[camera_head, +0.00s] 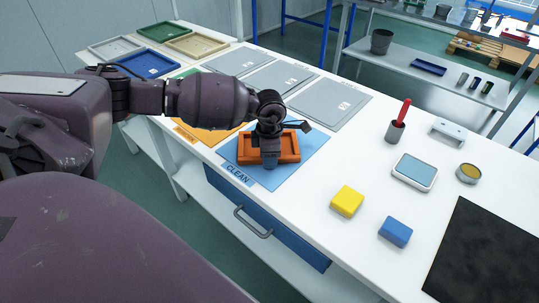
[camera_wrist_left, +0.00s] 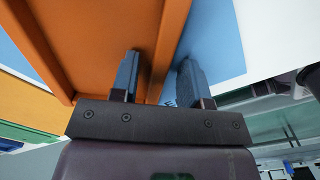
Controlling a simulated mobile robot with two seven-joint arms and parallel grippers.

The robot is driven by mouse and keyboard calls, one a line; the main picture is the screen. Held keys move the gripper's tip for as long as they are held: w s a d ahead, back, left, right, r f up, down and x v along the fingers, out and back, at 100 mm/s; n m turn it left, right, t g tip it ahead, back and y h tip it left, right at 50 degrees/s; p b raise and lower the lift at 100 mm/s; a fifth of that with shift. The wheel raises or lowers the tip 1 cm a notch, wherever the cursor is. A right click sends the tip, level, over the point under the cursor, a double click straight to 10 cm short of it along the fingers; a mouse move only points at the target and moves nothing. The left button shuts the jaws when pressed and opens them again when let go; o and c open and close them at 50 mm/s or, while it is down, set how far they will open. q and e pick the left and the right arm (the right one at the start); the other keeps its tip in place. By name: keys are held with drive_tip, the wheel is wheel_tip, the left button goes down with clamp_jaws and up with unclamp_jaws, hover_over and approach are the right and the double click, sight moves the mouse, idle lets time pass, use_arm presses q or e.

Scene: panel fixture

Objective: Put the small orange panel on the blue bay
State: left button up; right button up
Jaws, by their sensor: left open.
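The small orange panel (camera_head: 291,158), a shallow rimmed tray, lies on the blue bay (camera_head: 312,152), a light blue mat with a CLEAN label at its front edge. In the left wrist view the orange panel (camera_wrist_left: 100,35) is close by, with the blue bay (camera_wrist_left: 212,40) beside it. My left gripper (camera_head: 268,160) is at the panel's front wall and hides part of it. In the left wrist view its jaws (camera_wrist_left: 160,78) are apart, one on each side of the panel's wall. Contact between fingers and wall cannot be told.
A yellow-orange bay (camera_head: 203,132) lies left of the blue one, and grey bays (camera_head: 328,102) lie behind. A yellow block (camera_head: 347,200), a blue block (camera_head: 396,231) and a grey cup (camera_head: 395,132) stand to the right. A blue drawer (camera_head: 290,240) is below the front edge.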

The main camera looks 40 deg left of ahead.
use_arm(q)
wheel_tip(320, 180, up, 12)
drive_tip(key=p, duration=0.1)
drive_tip(key=shift+r, duration=0.15)
idle(0.3)
idle(0.4)
